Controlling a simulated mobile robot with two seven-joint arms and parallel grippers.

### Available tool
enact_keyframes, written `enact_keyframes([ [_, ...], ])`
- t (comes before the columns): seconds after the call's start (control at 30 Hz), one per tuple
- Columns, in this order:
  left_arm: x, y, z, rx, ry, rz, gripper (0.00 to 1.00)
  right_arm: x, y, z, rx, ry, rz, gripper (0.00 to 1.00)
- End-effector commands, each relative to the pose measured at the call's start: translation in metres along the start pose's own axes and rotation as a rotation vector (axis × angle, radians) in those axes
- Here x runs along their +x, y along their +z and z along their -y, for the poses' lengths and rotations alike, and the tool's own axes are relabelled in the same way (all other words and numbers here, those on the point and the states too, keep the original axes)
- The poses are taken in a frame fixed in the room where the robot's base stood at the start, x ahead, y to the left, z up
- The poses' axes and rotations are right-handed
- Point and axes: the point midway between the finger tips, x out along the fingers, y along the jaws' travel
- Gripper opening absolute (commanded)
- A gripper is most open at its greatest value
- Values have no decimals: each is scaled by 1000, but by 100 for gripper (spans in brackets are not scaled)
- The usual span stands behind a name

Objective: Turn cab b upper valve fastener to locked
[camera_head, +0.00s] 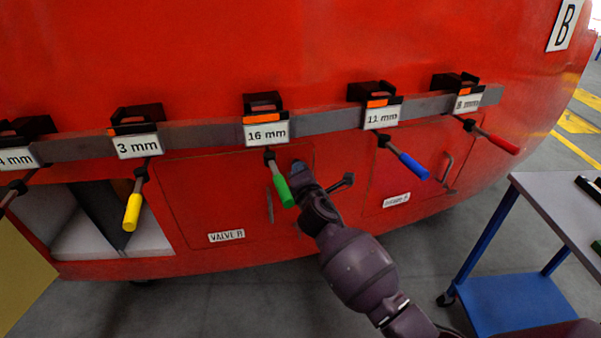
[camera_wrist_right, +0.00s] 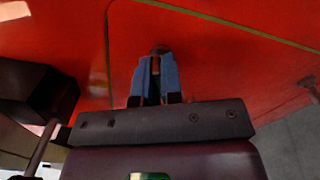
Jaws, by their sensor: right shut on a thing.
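The red VALVE B hatch (camera_head: 235,200) is on the side of the red cab. My right gripper (camera_head: 299,167) is at the upper right corner of this hatch, beside the hanging green-handled tool. In the right wrist view, my right gripper's blue fingers (camera_wrist_right: 155,72) point at the red panel and are closed on a small dark piece, the upper valve fastener (camera_wrist_right: 160,49). Only its tip shows there; in the head view the gripper hides it. Whether it stands locked or unlocked cannot be seen. My left gripper is not in view.
Tools hang from a grey rail (camera_head: 320,122): the green-handled 16 mm tool (camera_head: 281,188) close left of my gripper, a blue-handled one (camera_head: 412,166) to the right, a yellow-handled one (camera_head: 132,212) to the left. A blue-framed cart (camera_head: 520,298) stands at right.

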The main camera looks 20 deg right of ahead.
Motion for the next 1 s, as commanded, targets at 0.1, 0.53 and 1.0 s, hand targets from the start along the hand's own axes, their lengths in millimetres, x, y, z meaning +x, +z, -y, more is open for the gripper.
enact_keyframes([
  [0.1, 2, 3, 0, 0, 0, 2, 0, 0, 0, 2, 106, 0, 1, 0],
  [0.53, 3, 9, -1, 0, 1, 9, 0, 0, 0, 2, 379, 0, 1, 0],
  [1.0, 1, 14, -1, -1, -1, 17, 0, 0, 0, 2, 451, 0, 0, 0],
])
